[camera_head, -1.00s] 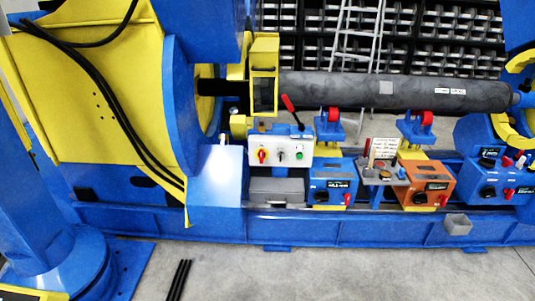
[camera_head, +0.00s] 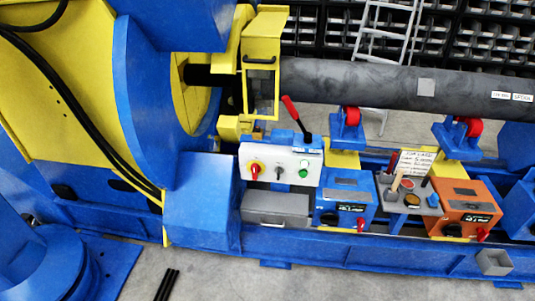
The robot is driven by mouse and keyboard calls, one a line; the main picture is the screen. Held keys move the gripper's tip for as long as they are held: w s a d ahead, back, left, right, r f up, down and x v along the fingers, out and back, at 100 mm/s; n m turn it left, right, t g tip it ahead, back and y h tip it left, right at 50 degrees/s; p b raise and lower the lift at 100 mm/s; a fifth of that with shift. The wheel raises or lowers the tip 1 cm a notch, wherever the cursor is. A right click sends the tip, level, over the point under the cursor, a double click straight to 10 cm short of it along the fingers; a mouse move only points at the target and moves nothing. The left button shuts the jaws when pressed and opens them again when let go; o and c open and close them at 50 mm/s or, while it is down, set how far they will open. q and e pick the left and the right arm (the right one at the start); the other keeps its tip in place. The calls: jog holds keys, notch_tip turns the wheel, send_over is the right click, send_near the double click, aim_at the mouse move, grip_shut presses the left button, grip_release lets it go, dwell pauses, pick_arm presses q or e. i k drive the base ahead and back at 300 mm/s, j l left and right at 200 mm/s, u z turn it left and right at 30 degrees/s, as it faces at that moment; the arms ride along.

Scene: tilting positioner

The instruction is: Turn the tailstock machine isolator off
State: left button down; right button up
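Neither of my grippers is in view. A white control panel (camera_head: 280,165) sits below the chuck end of the long dark cylinder. At the right edge only part of another blue unit (camera_head: 521,207) shows. No switch marked as the tailstock isolator can be made out.
The dark cylinder (camera_head: 375,85) rests above red rollers (camera_head: 352,117). A tool tray (camera_head: 408,199) with a note card stands between the boxes. A grey ladder (camera_head: 386,45) and bin racks stand behind. Grey floor (camera_head: 370,285) in front is mostly clear.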

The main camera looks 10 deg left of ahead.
aim_at(255, 168)
jog(key=i+j+z, duration=0.1)
jog(key=i+j, duration=0.65)
jog(key=j, duration=0.15)
jog(key=i+j, duration=0.1)
jog(key=j, duration=0.4)
jog(key=i+j+z, duration=0.1)
jog(key=j, duration=0.4)
jog(key=i+j, duration=0.1)
jog(key=j, duration=0.4)
jog(key=z, duration=0.05)
